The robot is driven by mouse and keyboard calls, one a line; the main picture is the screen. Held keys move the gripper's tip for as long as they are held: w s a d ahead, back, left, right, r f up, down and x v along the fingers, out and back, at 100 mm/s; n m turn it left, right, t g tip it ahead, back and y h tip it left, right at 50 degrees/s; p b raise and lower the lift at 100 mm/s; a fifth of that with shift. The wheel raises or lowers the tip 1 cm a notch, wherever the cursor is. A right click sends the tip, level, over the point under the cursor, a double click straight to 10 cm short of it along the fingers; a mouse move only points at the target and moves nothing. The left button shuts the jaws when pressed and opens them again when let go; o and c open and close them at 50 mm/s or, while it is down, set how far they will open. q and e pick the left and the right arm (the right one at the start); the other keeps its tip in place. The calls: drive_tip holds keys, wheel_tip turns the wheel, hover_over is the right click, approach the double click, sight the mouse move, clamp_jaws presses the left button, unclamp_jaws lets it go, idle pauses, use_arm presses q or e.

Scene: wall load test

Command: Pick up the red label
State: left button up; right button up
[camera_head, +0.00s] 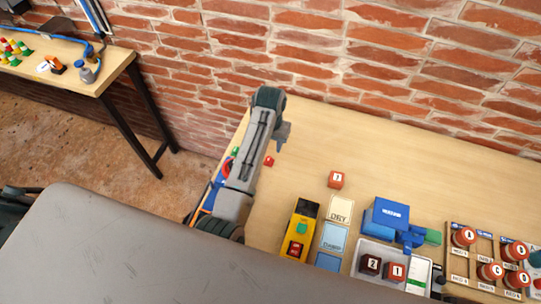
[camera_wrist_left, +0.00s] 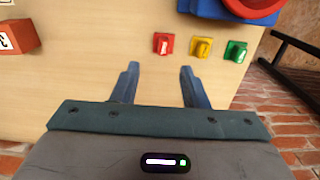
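A small red label (camera_wrist_left: 163,44) lies on the wooden table (camera_wrist_left: 90,60), in a row with a yellow label (camera_wrist_left: 200,48) and a green label (camera_wrist_left: 236,51). The red label also shows in the head view (camera_head: 269,161), just beside my left arm. My left gripper (camera_wrist_left: 158,68) is open and empty, its two fingers apart and pointing toward the row. The red label lies beyond the fingertips, roughly in line with the gap between them. My right gripper is not in view.
A red numbered block (camera_head: 336,180) stands to the right, with a yellow device (camera_head: 299,230), cards, a blue box (camera_head: 386,216) and a grey tray (camera_head: 361,256) nearer. A blue object with a red ring (camera_wrist_left: 250,8) sits behind the labels. The brick wall (camera_head: 330,60) borders the table.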

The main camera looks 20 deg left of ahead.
sight(269, 159)
use_arm(q)
drive_tip(key=f, duration=0.2)
drive_tip(key=shift+s+a+f+p, duration=0.1)
drive_tip(key=shift+s+f+p, duration=0.15)
drive_tip(key=shift+f+p, duration=0.05)
drive_tip(key=shift+w+f, duration=0.1)
drive_tip(key=shift+f, duration=0.15)
drive_tip(key=f+p, duration=0.1)
drive_tip(key=f, duration=0.1)
drive_tip(key=f+p, duration=0.1)
drive_tip(key=f, duration=0.1)
drive_tip(key=shift+w+a, duration=0.15)
drive_tip(key=shift+a, duration=0.05)
drive_tip(key=shift+f, duration=0.5)
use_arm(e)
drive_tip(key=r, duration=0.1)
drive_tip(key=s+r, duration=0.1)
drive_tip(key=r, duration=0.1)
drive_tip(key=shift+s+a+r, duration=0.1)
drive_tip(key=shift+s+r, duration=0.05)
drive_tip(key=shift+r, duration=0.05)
use_arm(q)
clamp_jaws()
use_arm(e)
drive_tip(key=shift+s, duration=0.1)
